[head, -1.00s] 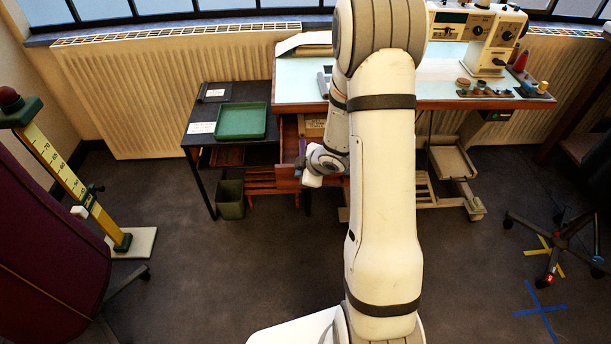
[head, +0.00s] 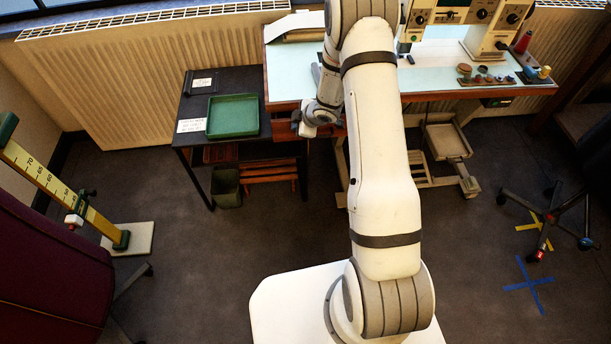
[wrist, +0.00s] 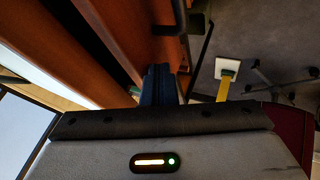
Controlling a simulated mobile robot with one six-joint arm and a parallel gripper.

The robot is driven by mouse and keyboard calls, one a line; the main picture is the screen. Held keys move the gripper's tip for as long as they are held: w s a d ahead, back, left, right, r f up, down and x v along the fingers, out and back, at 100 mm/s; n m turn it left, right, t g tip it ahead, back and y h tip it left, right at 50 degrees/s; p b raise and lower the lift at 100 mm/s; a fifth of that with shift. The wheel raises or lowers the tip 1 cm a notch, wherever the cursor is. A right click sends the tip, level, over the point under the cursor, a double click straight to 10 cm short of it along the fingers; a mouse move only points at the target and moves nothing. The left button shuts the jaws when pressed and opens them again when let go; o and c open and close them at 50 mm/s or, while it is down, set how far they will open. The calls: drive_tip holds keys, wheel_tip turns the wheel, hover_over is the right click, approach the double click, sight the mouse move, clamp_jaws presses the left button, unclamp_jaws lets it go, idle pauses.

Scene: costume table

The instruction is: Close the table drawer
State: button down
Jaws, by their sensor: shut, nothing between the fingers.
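The sewing table (head: 290,75) has a pale top and brown wooden edges. Its drawer (wrist: 152,45) shows in the wrist view as a reddish-brown wooden front with a dark handle (wrist: 180,18). In the head view my arm and gripper (head: 298,122) hide most of the drawer, and no open drawer interior shows. A dark gap separates the drawer front from the table edge in the wrist view; I cannot tell whether the drawer is fully shut. My gripper's dark fingers (wrist: 160,85) are together and empty, close against the drawer front; exact contact is unclear.
A black side table (head: 190,110) with a green tray (head: 233,116) stands left of the sewing table, above a bin (head: 226,187). A sewing machine (head: 493,28) stands at the right.

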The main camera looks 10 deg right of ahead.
drive_tip(key=shift+w+a, duration=0.1)
drive_tip(key=shift+w, duration=0.3)
